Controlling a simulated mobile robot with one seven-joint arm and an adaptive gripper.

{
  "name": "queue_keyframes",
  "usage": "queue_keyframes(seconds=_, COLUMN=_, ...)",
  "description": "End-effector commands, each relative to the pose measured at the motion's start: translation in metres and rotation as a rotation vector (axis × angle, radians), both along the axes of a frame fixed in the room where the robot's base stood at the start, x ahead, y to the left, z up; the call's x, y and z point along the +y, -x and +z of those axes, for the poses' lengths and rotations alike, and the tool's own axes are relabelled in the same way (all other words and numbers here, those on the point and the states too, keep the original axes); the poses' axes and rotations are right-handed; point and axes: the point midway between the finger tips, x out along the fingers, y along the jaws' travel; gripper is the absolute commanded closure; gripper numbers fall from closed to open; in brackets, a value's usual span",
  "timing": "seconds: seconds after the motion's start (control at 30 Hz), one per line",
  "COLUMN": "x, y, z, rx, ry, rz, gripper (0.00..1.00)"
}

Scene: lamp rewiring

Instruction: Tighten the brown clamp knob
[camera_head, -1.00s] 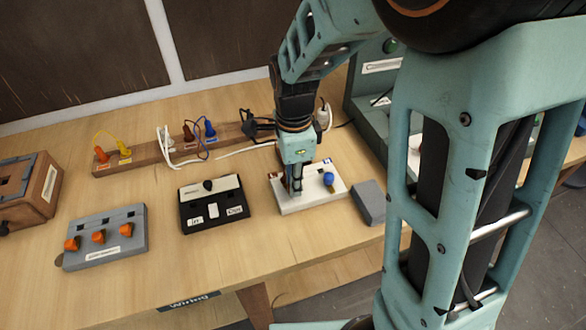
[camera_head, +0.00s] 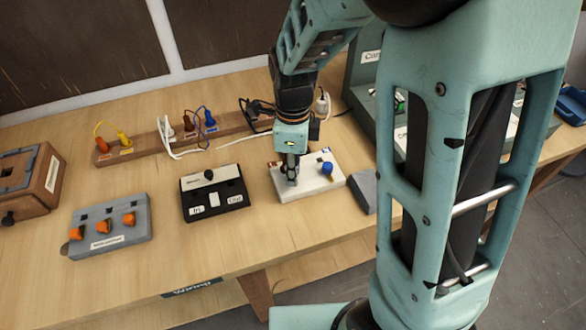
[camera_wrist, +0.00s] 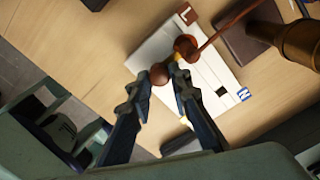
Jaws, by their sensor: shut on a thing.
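The white clamp block (camera_head: 308,187) lies on the wooden table, with a brown "L" label (camera_wrist: 188,15) and a blue "N" label (camera_wrist: 243,94) in the wrist view. The round brown clamp knob (camera_wrist: 160,74) sits between my fingertips. My gripper (camera_wrist: 161,76) is shut on it, one finger on each side. In the head view my gripper (camera_head: 292,179) points down at the left part of the block and hides the brown knob. The blue knob (camera_head: 327,168) stands on the block's right part.
A black switch box (camera_head: 214,194) and a grey panel with orange levers (camera_head: 107,227) stand left of the block. A grey block (camera_head: 363,190) is close on its right. A wooden socket strip (camera_head: 185,137) with cables lies behind. The table front is bare.

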Motion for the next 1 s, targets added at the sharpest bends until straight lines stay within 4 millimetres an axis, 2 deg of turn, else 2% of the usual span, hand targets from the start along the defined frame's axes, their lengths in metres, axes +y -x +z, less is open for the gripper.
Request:
queue_keyframes(seconds=0.17, x=0.000, y=-0.002, z=0.001, rx=-0.004, ry=-0.002, rz=-0.002, gripper=1.00)
queue_keyframes(seconds=0.2, x=0.000, y=-0.002, z=0.001, rx=-0.004, ry=-0.002, rz=-0.002, gripper=0.78)
queue_keyframes(seconds=0.23, x=0.000, y=-0.002, z=0.001, rx=-0.004, ry=-0.002, rz=-0.001, gripper=0.74)
queue_keyframes(seconds=0.57, x=0.000, y=-0.001, z=0.003, rx=-0.002, ry=-0.002, rz=0.000, gripper=0.74)
queue_keyframes(seconds=0.67, x=0.001, y=-0.001, z=0.014, rx=-0.005, ry=-0.003, rz=0.001, gripper=0.74)
queue_keyframes(seconds=0.77, x=0.001, y=-0.002, z=0.032, rx=-0.007, ry=-0.004, rz=0.000, gripper=0.74)
queue_keyframes(seconds=1.0, x=0.001, y=-0.002, z=0.084, rx=-0.008, ry=-0.004, rz=0.000, gripper=0.74)
